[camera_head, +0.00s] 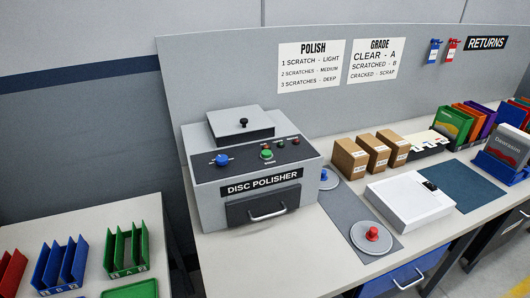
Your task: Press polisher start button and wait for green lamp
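The disc polisher (210,196) is a grey box on the bench, left of centre. Its sloped dark panel (245,159) carries a blue knob (222,159) at the left and a green round button (266,154) near the middle. Small lamps sit along the panel's right part, among them a reddish one (295,141); they are too small to tell whether any is lit. A lid with a black knob (243,122) is down on top. The front drawer (258,203) with a pale handle looks shut. Neither of my grippers is in view.
Right of the polisher lie a grey mat (344,206) with two round discs bearing blue and red knobs, a white device (410,200) and several brown boxes (350,158). Coloured racks (127,250) stand on a separate left table. The space before the polisher panel is clear.

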